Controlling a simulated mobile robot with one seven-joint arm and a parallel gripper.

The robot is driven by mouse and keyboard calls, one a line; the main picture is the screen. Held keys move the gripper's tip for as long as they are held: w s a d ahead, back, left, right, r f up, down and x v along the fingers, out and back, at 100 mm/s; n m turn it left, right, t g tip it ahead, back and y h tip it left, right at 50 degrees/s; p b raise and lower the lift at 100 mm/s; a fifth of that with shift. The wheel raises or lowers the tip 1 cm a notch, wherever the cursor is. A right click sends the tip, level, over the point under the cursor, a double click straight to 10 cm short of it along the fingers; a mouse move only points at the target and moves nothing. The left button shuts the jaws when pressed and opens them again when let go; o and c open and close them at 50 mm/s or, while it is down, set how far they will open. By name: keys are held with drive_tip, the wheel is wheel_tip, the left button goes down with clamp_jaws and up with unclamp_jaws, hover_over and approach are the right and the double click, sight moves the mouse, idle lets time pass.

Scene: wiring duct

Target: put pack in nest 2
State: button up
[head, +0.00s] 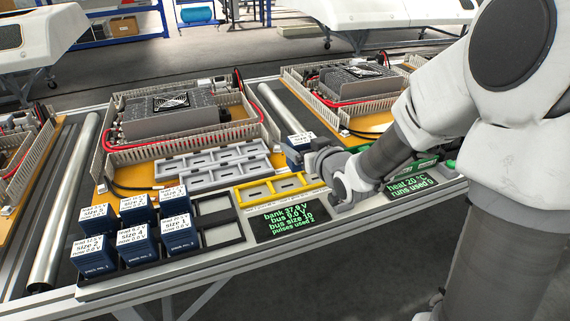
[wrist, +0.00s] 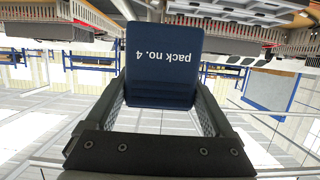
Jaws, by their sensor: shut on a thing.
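My gripper (head: 314,154) is shut on a dark blue pack (head: 298,158) with a white label on top. In the wrist view the pack (wrist: 162,62) reads "pack no. 4" upside down between the two fingers (wrist: 163,105). The gripper holds it to the right of a yellow frame (head: 254,195) and a grey nest strip (head: 200,171), both with several open recesses. I cannot tell which recess is nest 2, or whether the pack touches anything beneath it. Several other blue packs (head: 180,233) stand in a black tray (head: 217,234) at the front left.
The tray has empty cells on its right side. A display (head: 285,222) shows bank 37.9 V, bus 0.0 V, bus size 10, pulses used 2. Another display (head: 411,185) reads heat 20 °C. A ducted unit with red cable (head: 178,113) stands behind the nests.

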drive_tip(key=d, duration=0.7)
drive_tip(key=shift+w+a+f+b, duration=0.8)
drive_tip(key=shift+a+f+b, duration=0.15)
drive_tip(key=shift+a+f, duration=0.8)
drive_tip(key=shift+w+a+f+b, duration=0.85)
drive_tip(key=shift+a+f, duration=0.75)
drive_tip(key=shift+f, duration=0.2)
drive_tip(key=shift+w+a+f+b, duration=0.75)
drive_tip(key=shift+a+f+b, duration=0.25)
drive_tip(key=shift+a+f, duration=0.75)
drive_tip(key=shift+f, duration=0.2)
drive_tip(key=o, duration=1.5)
drive_tip(key=shift+o, duration=0.2)
